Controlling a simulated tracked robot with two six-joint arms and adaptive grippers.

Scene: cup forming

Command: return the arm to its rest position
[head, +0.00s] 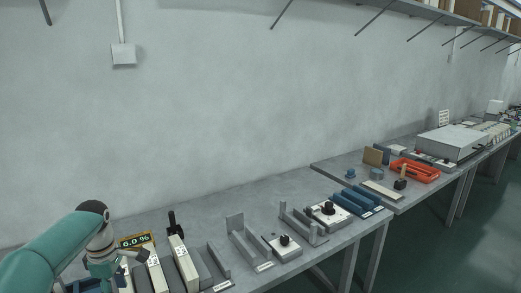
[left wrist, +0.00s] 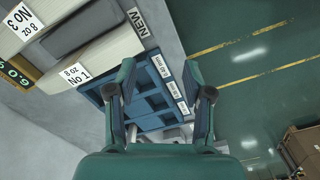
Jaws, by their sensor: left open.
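My left arm, with a teal link, comes in from the lower left of the head view. Its wrist is by the left end of the grey bench (head: 190,217), beside the display reading 6.0 % (head: 134,240). In the left wrist view my left gripper (left wrist: 160,82) is open, with two teal fingers apart and nothing held between them. Below and beyond the fingers is a blue compartmented tray (left wrist: 150,97) at the bench edge. The fingertips are hard to make out in the head view. My right gripper is in neither view.
Labelled blocks (head: 183,262) stand close to my left wrist, with grey holders (head: 243,242) and knobbed units (head: 328,212) further right. A second bench carries an orange tray (head: 414,171). The wrist view shows open green floor (left wrist: 250,75) beyond the bench edge.

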